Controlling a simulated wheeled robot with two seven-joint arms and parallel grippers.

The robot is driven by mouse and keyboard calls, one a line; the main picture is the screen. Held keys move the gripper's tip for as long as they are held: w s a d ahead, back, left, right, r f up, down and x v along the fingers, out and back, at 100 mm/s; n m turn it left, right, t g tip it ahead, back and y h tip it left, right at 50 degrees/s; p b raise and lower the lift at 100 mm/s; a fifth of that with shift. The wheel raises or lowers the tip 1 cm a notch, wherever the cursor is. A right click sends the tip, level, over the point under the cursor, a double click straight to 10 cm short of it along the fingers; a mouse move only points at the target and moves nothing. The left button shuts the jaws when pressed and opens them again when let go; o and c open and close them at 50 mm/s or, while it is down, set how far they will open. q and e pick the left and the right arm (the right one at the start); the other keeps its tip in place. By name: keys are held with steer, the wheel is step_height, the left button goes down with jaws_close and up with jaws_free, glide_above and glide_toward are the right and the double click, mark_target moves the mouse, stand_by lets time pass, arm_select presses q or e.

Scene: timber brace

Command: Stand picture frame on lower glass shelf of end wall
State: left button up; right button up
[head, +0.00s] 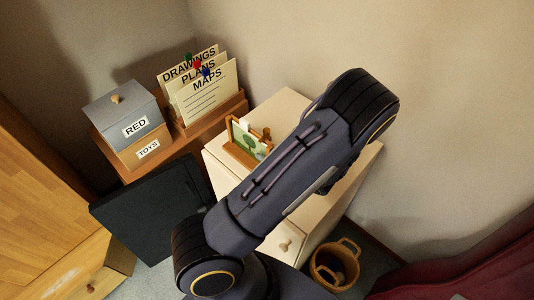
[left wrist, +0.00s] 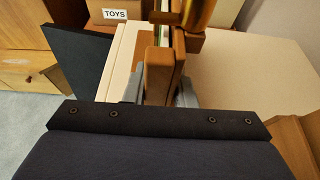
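The picture frame (head: 246,140), wooden with a green tree picture, stands on the cream cabinet (head: 282,104) in the head view, partly behind my left arm. In the left wrist view the frame (left wrist: 158,75) shows nearly edge-on, as brown wood in the middle. The grey fingers of my left gripper (left wrist: 161,92) lie close on either side of it. Whether they press on it cannot be told. My left gripper is hidden behind my arm in the head view. My right gripper is not in view. No glass shelf can be made out.
A grey box (head: 121,108) sits above the TOYS box (head: 147,149) at the left, beside a card holder (head: 211,118). A dark panel (head: 152,208) stands left of the cabinet. A basket (head: 336,265) is on the floor at right. A brass-coloured thing (left wrist: 200,12) is close to the frame.

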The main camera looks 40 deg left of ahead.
arm_select(q)
steer(key=o, duration=0.4)
steer(key=shift+r+p, duration=0.3)
steer(key=w+b+v, duration=0.1)
steer(key=b+v, duration=0.1)
steer(key=v, duration=0.9)
steer(key=s+r+n+g+h, duration=0.4)
steer(key=s+n+h, duration=0.6)
steer(key=s, duration=0.1)
steer(key=shift+s+d+r+n+t+h, duration=0.45)
steer(key=shift+s+r+n+t+h, duration=0.45)
steer(key=shift+r+n+t+h, duration=0.65)
steer(key=shift+s+d+r+n+t+h, duration=0.5)
steer(key=shift+s+r+n+t+h, duration=0.6)
steer(key=shift+r+n, duration=0.8)
steer(key=shift+s+d+r+n+t+h, duration=0.45)
steer(key=shift+s+r+n+t+h, duration=0.45)
steer(key=shift+r+n+t, duration=0.85)
steer(key=shift+w+f, duration=0.15)
steer(key=shift+f, duration=0.2)
